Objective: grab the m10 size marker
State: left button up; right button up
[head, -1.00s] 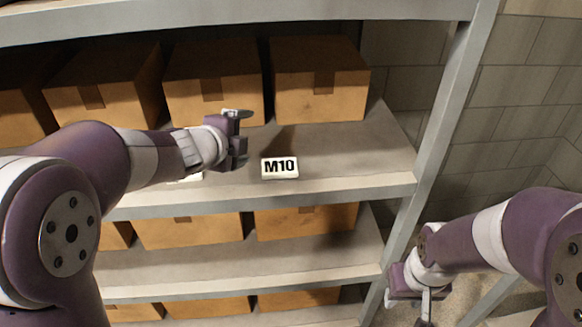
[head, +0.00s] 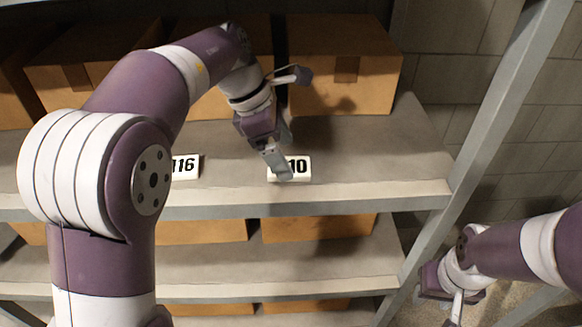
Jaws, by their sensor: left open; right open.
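The M10 size marker (head: 299,168) is a small white block with black print. It stands near the front edge of the shelf (head: 390,165). My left gripper (head: 277,165) points down over it, and a finger covers the marker's left part, including the "M". The gripper is open. I cannot tell whether the finger touches the marker. My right gripper (head: 452,302) is open at the lower right, away from the marker.
Cardboard boxes (head: 340,65) line the back of the shelf. The shelf right of the M10 marker is clear up to the metal upright (head: 480,140).

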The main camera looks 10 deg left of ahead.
aim_at(292, 166)
pick_arm(q)
jog(key=x, duration=0.3)
jog(key=shift+w, duration=0.2)
jog(key=shift+s, duration=0.1)
jog(key=c, duration=1.2)
jog(key=shift+o, duration=0.2)
